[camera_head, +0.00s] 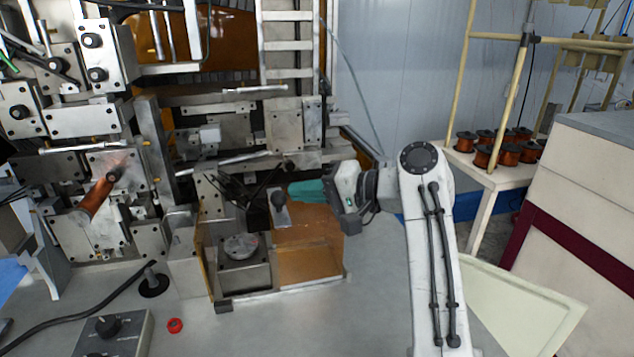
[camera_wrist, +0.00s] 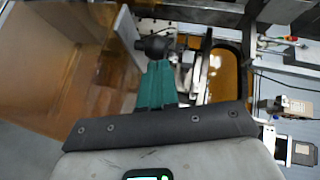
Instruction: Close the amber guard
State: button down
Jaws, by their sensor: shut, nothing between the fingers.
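The amber guard (camera_head: 310,262) is made of see-through amber panels low in the middle of the head view, around a metal block with a round top (camera_head: 240,246). A metal handle plate with a dark ball knob (camera_head: 278,198) stands at its upper edge. The guard also fills the left of the wrist view (camera_wrist: 70,60), with a dark knob (camera_wrist: 154,46) just beyond my fingertips. My gripper (camera_head: 294,190) has teal fingers, shut and empty, just right of the knob; they also show in the wrist view (camera_wrist: 158,70). I cannot tell whether they touch it.
Metal winder parts (camera_head: 290,125) stand behind and left of the guard. A red button (camera_head: 175,325) and a control box with a knob (camera_head: 112,330) sit at the front left. A rack of copper spools (camera_head: 483,155) and a pale cabinet (camera_head: 580,200) stand to the right.

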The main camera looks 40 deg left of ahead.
dwell(0.3)
jog(key=s+a+p, duration=0.3)
jog(key=s+a, duration=0.5)
jog(key=s, duration=0.2)
jog(key=shift+s+a+p, duration=0.2)
jog(key=shift+a+p, duration=0.2)
jog(key=shift+s, duration=0.1)
